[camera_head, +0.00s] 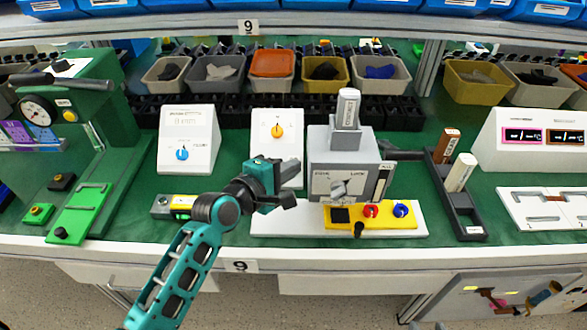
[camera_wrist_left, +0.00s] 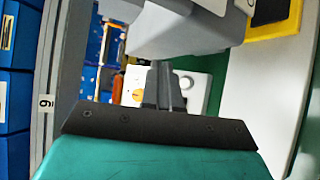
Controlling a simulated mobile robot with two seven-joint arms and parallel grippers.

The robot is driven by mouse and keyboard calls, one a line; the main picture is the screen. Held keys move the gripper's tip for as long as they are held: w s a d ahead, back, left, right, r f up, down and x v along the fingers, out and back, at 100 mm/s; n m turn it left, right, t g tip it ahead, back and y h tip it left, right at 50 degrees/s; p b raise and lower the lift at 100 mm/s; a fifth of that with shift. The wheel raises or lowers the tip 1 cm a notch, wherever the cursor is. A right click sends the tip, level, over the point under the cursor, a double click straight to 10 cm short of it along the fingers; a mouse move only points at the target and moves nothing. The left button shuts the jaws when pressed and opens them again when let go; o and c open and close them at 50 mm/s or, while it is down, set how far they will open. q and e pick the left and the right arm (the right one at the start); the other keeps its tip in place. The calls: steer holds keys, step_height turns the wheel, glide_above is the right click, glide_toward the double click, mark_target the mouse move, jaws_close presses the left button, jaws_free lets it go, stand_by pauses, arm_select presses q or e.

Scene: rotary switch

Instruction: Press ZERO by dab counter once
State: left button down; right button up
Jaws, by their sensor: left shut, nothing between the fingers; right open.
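No label reading ZERO or dab counter is legible to me. A white box with a small display and a blue knob (camera_head: 182,153) stands left of centre. A small grey box with a yellow-lit face (camera_head: 182,203) lies in front of it. A white panel with an orange knob (camera_head: 277,131) stands behind my left gripper (camera_head: 284,201), partly hidden by it. This gripper is shut and empty, left of the grey machine (camera_head: 345,160) and above the bench. Its closed fingers also show in the left wrist view (camera_wrist_left: 163,72). My right gripper is not clearly visible.
A yellow plate with red and blue knobs (camera_head: 370,215) lies in front of the grey machine. A green press (camera_head: 75,150) stands at the left. A dark tray (camera_head: 455,200) is to the right. Bins line the back.

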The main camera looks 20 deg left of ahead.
arm_select(q)
steer(key=w+f+b, duration=0.1)
steer(key=f, duration=0.1)
steer(key=w+f+b, duration=0.1)
steer(key=f, duration=0.1)
steer(key=w+a+f+b, duration=0.1)
steer(key=w, duration=0.1)
steer(key=shift+w+a+f, duration=0.1)
steer(key=shift+f, duration=0.3)
steer(key=shift+w+a+f+b, duration=0.15)
steer(key=shift+w+f+b, duration=0.35)
steer(key=shift+w+b, duration=0.25)
steer(key=shift+s, duration=0.1)
stand_by(1.1)
steer(key=shift+w+a+f, duration=0.1)
steer(key=shift+w+f, duration=0.15)
steer(key=shift+f, duration=0.05)
